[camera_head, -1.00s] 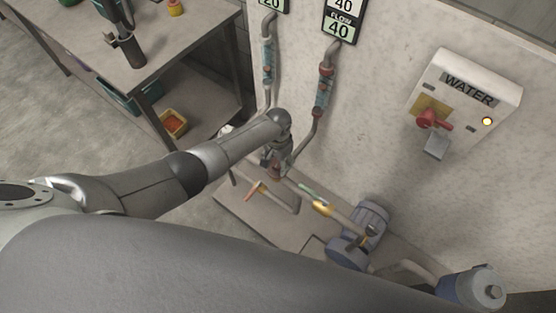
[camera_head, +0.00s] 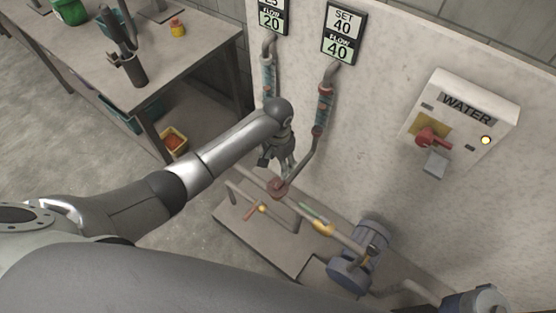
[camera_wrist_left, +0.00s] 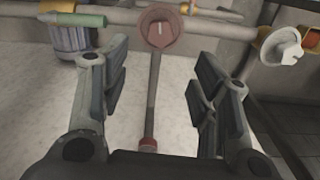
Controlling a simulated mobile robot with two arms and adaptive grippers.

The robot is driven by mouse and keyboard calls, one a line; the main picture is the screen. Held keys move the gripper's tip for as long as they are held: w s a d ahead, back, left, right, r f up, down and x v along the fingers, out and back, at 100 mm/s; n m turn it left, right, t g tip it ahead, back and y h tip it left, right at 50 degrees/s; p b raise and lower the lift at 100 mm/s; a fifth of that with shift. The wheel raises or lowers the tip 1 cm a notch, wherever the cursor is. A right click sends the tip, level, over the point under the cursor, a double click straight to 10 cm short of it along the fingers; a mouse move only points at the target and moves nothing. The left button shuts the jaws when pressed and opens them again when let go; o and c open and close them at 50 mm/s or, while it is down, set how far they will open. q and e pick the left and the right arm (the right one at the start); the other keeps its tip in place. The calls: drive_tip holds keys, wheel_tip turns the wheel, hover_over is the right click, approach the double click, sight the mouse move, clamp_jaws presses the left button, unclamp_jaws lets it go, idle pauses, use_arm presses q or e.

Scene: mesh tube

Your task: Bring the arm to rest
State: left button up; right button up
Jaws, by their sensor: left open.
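My left arm (camera_head: 150,195) reaches in from the left in the head view. Its gripper (camera_head: 282,165) hangs near the wall pipes, by the red round valve (camera_head: 278,187) on the floor pipe. In the left wrist view the fingers of my left gripper (camera_wrist_left: 158,95) stand wide apart with nothing between them. The red valve (camera_wrist_left: 160,28) shows beyond the fingertips, apart from them, with its pipe running down between the fingers. My right gripper shows in neither view.
A water box (camera_head: 459,110) with a red switch hangs on the wall. A blue pump (camera_head: 357,258) and pipes with orange (camera_head: 262,209) and green (camera_head: 313,212) handles stand on a low base. A workbench (camera_head: 185,45) stands at the upper left; open floor lies before it.

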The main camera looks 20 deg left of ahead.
use_arm(q)
drive_tip(key=shift+r, duration=0.5)
drive_tip(key=s+a+f+n+b, duration=0.1)
drive_tip(key=s+a+f, duration=0.1)
drive_tip(key=s+f, duration=0.5)
drive_tip(key=s+a+f+n+b, duration=0.1)
drive_tip(key=s+f, duration=0.2)
drive_tip(key=f, duration=0.7)
drive_tip(key=s+a+f, duration=0.2)
drive_tip(key=s+f, duration=0.2)
drive_tip(key=f, duration=0.5)
drive_tip(key=s+a+f, duration=0.1)
drive_tip(key=s+f, duration=0.3)
drive_tip(key=s, duration=0.6)
drive_tip(key=s+a+f+b, duration=0.1)
drive_tip(key=s+f, duration=0.3)
drive_tip(key=s, duration=0.6)
drive_tip(key=s+a+f+t+b, duration=0.1)
drive_tip(key=s+a+f, duration=0.1)
drive_tip(key=s+f, duration=0.3)
drive_tip(key=s, duration=0.4)
drive_tip(key=shift+s+n, duration=0.3)
drive_tip(key=shift+s, duration=0.1)
